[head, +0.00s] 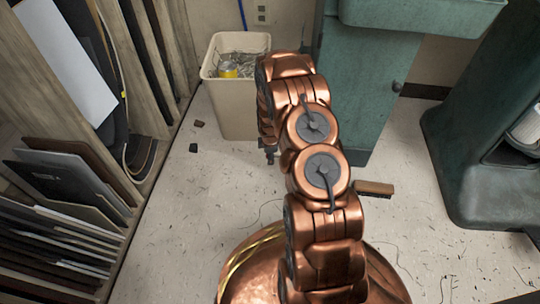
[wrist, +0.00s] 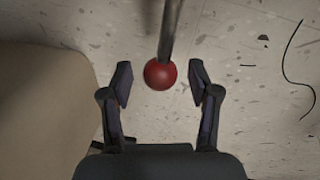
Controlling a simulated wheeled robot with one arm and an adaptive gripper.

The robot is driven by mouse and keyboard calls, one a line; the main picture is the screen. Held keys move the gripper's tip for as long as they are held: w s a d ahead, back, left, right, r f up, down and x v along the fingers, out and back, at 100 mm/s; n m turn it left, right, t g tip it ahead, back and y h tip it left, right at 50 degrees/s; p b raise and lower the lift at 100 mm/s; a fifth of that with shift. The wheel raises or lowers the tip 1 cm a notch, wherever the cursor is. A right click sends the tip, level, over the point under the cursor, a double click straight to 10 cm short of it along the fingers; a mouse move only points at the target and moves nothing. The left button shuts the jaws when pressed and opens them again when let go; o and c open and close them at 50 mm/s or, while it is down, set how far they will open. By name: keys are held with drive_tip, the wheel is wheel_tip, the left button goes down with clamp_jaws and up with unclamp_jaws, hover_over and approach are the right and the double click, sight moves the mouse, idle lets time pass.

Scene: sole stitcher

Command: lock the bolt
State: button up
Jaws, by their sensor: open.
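In the wrist view a red ball (wrist: 160,75) sits at the end of a dark metal rod (wrist: 171,28) that comes in from the top. It looks like the bolt's knob, but the bolt's body is not seen. My gripper (wrist: 160,82) is open, with one finger on each side of the ball and a visible gap to both. In the head view only a small dark part of my gripper (head: 269,153) shows below my arm, in front of the bin. The ball and rod are hidden there.
A beige bin (head: 231,103) with scraps stands beside my gripper; a beige surface (wrist: 45,105) is close on the wrist view's left. A green cabinet (head: 365,95) stands behind my arm. A brush (head: 375,188) lies on the floor. A rack (head: 150,90) fills the left; a dark green machine (head: 465,150) stands right.

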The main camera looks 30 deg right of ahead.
clamp_jaws()
idle(0.4)
